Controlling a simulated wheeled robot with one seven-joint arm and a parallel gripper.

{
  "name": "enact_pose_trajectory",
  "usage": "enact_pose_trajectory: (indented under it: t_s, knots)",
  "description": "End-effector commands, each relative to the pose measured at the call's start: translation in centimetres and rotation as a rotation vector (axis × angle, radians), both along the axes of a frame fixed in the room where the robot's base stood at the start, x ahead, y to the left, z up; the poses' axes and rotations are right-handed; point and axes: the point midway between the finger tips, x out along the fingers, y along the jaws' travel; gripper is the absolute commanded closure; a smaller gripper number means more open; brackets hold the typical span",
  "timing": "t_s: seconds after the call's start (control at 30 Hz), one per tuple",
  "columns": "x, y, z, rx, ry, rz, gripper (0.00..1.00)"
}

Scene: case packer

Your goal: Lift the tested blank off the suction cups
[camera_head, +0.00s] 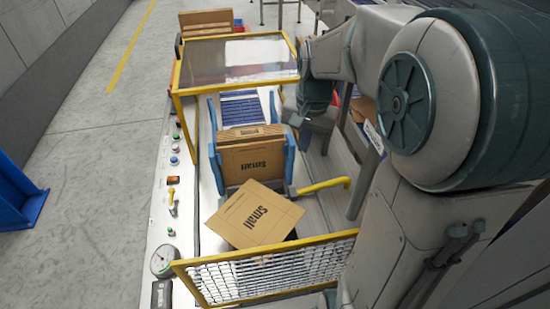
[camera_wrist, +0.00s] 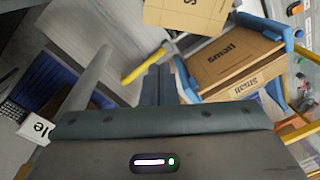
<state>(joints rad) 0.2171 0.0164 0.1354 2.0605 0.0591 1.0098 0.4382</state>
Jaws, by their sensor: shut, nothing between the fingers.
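A flat cardboard blank marked "Small" (camera_head: 238,222) lies tilted in front of the magazine in the head view. Its edge part (camera_wrist: 187,14) shows at the top of the wrist view, cut off by the frame. Suction cups cannot be made out; the blank covers what is under it. My gripper (camera_head: 318,122) is behind and to the right of the blank, beside the magazine and apart from the blank. In the wrist view its two grey fingers (camera_wrist: 158,84) are together with nothing between them.
More "Small" blanks (camera_head: 252,160) stand between blue guides (camera_head: 290,160); they also show in the wrist view (camera_wrist: 232,60). A yellow handle (camera_head: 325,185) lies right of the loose blank. A yellow-framed mesh guard (camera_head: 270,282) is in front, a clear-topped yellow frame (camera_head: 235,58) behind.

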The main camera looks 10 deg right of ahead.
Motion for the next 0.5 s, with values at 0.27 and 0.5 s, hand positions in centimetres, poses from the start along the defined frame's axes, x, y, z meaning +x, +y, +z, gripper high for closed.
enact_pose_trajectory:
  t_s: [0.27, 0.5]
  knots:
    - [6.6, -2.3, -10.9, 0.102, 0.167, -0.266, 1.0]
    - [9.5, -3.6, -16.7, 0.161, 0.257, -0.415, 1.0]
